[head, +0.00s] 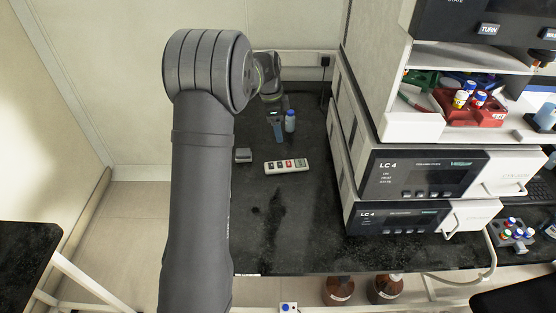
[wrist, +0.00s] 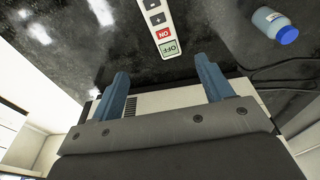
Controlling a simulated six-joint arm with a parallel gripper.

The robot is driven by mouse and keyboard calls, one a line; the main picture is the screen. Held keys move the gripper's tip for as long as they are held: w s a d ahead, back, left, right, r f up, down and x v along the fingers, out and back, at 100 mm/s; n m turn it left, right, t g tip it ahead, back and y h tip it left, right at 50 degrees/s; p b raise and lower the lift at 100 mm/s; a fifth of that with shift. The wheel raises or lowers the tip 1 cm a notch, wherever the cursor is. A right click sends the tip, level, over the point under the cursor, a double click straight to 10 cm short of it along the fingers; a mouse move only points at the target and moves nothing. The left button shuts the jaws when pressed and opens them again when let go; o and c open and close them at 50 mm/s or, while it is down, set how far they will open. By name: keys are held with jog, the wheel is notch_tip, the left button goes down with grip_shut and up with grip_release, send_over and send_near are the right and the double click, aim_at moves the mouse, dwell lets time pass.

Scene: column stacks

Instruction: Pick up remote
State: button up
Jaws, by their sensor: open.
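The remote (head: 287,166) is a slim white bar with dark, red and grey buttons. It lies flat on the black bench top (head: 290,225), roughly crosswise in the head view. My gripper (head: 278,128) has blue fingers and is beyond the remote in the head view. In the wrist view my gripper (wrist: 161,72) is open and empty, its two fingers apart. The remote's OFF end appears just ahead of the gap between them, not held. Its far end is cut off.
A small bottle with a blue cap (head: 290,121) stands right beside my gripper; it is also in the wrist view (wrist: 275,24). A small grey box (head: 243,155) lies left of the remote. Stacked LC 4 units (head: 422,174) border the bench's right side. The front bench is clear.

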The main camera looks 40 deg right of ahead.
jog(key=w+a+n+g+h, duration=0.1)
jog(key=w+a+h, duration=0.1)
jog(key=w+a, duration=0.1)
send_over(286, 163)
jog(key=w+a, duration=0.1)
jog(key=w, duration=0.1)
jog(key=f, duration=1.1)
jog(key=shift+s+a+f, duration=0.2)
jog(key=shift+s+f, duration=0.05)
jog(key=shift+f, duration=0.1)
jog(key=shift+a+x, duration=0.15)
jog(key=shift+x, duration=1.15)
jog(key=shift+a+x, duration=0.1)
jog(key=shift+x, duration=1.2)
jog(key=shift+s, duration=0.15)
jog(key=c, duration=1.1)
